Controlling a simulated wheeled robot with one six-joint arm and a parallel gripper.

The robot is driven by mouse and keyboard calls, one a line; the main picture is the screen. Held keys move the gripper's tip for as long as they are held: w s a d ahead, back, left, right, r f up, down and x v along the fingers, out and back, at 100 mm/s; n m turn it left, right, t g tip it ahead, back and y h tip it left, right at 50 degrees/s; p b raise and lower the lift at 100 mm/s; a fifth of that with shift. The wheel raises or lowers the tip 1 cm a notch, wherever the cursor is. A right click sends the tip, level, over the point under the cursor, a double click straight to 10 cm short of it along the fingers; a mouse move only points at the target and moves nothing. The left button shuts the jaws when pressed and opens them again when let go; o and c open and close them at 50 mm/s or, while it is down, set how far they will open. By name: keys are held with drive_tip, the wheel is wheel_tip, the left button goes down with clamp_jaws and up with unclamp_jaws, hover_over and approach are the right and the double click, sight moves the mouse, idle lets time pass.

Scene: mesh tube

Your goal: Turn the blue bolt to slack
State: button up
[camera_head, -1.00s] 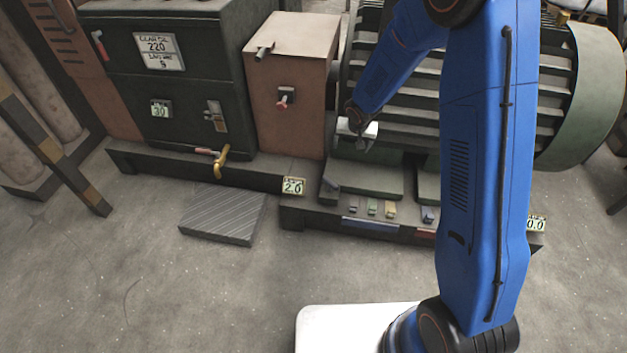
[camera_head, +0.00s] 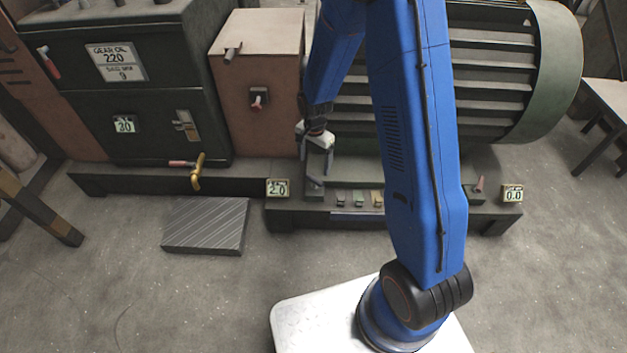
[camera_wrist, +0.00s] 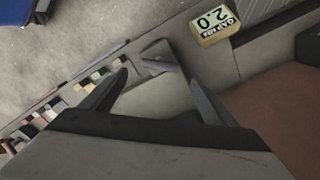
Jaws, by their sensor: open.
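My gripper (camera_head: 317,143) is open and points down over the left end of the motor's base. Its two fingers (camera_wrist: 160,80) also show in the wrist view, spread apart and empty. A small grey block with a short pale shaft (camera_wrist: 160,65) lies just beyond and between the fingertips; its colour does not read clearly as blue. In the head view, a dark upright block (camera_head: 313,188) stands below the gripper at the base's left end. I cannot tell surely which part is the blue bolt. Contact with the fingers is not visible.
A gap sign reading 2.0 (camera_head: 278,188) also shows in the wrist view (camera_wrist: 214,22). A 0.0 sign (camera_head: 512,193) and a red-tipped bolt (camera_head: 478,186) are at the right. Small coloured shims (camera_head: 358,199) lie on the base. A brown cabinet (camera_head: 240,110) stands close left.

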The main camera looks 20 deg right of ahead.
sight(315, 178)
wheel_tip(315, 178, down, 11)
idle(0.5)
drive_tip(key=c, duration=1.1)
drive_tip(key=shift+o, duration=0.2)
drive_tip(key=n, duration=0.4)
drive_tip(key=shift+n, duration=1.6)
